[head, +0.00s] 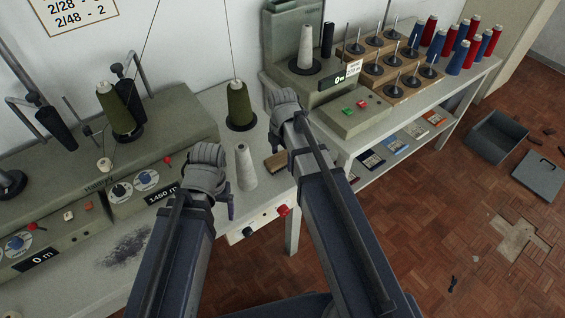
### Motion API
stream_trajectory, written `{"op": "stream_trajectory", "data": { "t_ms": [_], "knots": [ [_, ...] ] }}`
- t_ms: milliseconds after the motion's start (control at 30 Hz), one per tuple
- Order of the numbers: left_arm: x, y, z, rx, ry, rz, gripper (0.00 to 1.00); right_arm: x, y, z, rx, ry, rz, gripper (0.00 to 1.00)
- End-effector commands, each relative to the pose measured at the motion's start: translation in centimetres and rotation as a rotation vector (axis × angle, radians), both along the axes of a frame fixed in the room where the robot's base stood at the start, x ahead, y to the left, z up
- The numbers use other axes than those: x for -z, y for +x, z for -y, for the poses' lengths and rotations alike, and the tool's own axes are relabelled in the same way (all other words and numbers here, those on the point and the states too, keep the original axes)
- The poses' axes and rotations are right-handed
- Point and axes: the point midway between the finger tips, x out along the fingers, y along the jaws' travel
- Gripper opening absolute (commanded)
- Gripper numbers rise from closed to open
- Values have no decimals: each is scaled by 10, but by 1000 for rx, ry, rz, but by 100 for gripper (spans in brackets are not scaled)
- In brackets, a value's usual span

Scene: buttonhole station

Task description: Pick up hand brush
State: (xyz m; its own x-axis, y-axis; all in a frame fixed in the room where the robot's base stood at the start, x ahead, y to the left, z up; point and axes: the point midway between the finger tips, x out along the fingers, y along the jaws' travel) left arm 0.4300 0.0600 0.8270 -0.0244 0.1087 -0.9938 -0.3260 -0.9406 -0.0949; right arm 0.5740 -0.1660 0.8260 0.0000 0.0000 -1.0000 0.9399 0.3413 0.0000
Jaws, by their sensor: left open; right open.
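A small brown wooden block that looks like the hand brush (275,163) lies on the pale table between my two arms. Its right end is partly hidden by my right arm. My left gripper (207,156) is open and empty above the table, left of the brush, with a white thread cone (246,168) between them. My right gripper (284,97) is open and empty, above and beyond the brush, near the right machine. Neither gripper touches the brush.
A green thread cone (240,106) stands behind the white cone. A winding machine (90,190) fills the left of the table (190,270), beside a dark dusty patch (124,246). A peg rack (395,80) and colored spools stand right. A grey bin (496,138) is on the floor.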

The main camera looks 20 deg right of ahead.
Motion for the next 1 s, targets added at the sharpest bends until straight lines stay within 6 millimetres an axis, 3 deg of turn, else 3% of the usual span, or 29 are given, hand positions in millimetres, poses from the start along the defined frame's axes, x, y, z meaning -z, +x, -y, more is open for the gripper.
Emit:
{"op": "stream_trajectory", "data": {
  "t_ms": [67, 867, 1000],
  "knots": [
    [-1, 0, 0, 0, 0, 0, 87, -1, 0, 0, 0, 0, 0, 92],
    [-1, 0, 0, 0, 0, 0, 87, -1, 0, 0, 0, 0, 0, 2],
    [-1, 0, 0, 0, 0, 0, 87, -1, 0, 0, 0, 0, 0, 0]
  ]
}}
